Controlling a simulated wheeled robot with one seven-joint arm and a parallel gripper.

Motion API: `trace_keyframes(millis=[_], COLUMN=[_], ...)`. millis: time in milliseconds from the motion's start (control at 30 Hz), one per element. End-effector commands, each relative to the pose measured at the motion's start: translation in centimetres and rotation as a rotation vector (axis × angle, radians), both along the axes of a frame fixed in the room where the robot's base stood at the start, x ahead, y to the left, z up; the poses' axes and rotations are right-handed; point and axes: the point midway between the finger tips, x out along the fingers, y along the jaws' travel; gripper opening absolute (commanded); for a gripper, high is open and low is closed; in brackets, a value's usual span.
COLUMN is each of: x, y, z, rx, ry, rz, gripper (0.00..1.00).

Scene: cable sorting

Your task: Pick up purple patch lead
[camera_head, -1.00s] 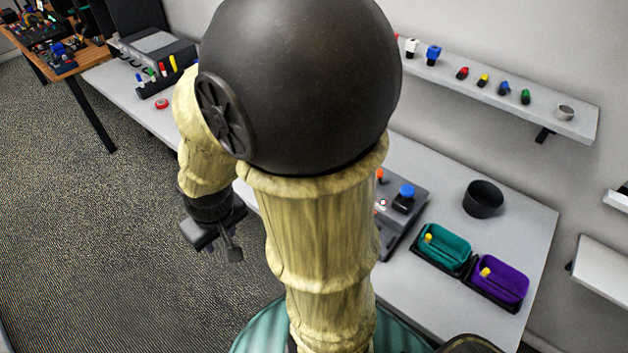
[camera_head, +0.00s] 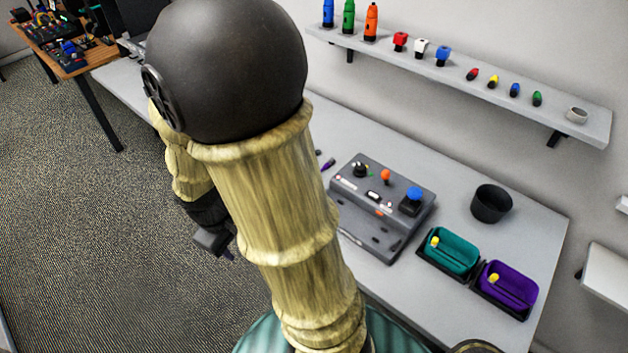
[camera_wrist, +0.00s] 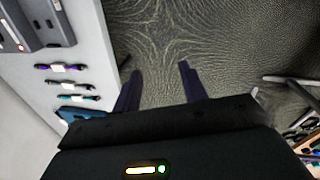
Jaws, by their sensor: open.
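The purple patch lead (camera_wrist: 48,67) lies on the pale bench top in the wrist view, at the left, with a white label on it. A small purple end, likely part of it, shows beside my arm in the head view (camera_head: 328,164). A black lead (camera_wrist: 70,85) and a teal lead (camera_wrist: 76,98) lie near it in the wrist view. My gripper (camera_wrist: 160,70) is open and empty. It hangs over the carpet beside the bench, clear of the leads, and my arm hides most of the bench middle in the head view.
A grey control box (camera_head: 372,240) stands on the bench. To its right are a teal bin (camera_head: 462,262), a purple bin (camera_head: 520,288) and a black cup (camera_head: 491,204). A wall shelf (camera_head: 590,128) with small items is above. The bench edge lies beside my gripper.

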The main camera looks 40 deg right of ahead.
Motion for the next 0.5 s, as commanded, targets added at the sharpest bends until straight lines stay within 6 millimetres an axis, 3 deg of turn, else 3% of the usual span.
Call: trace_keyframes(millis=[33, 200, 367, 500], x=[0.2, 1.3, 3.9, 7.4], y=[-0.8, -4.7, -8.4, -10.6], z=[-2.4, -6.9, -10.0, -11.6], rx=[-0.056, -0.286, -0.534, -0.762], ry=[0.068, 0.295, 0.503, 0.668], rz=[0.084, 0.394, 0.686, 0.927], gripper=[0.43, 0.43, 0.43, 0.43])
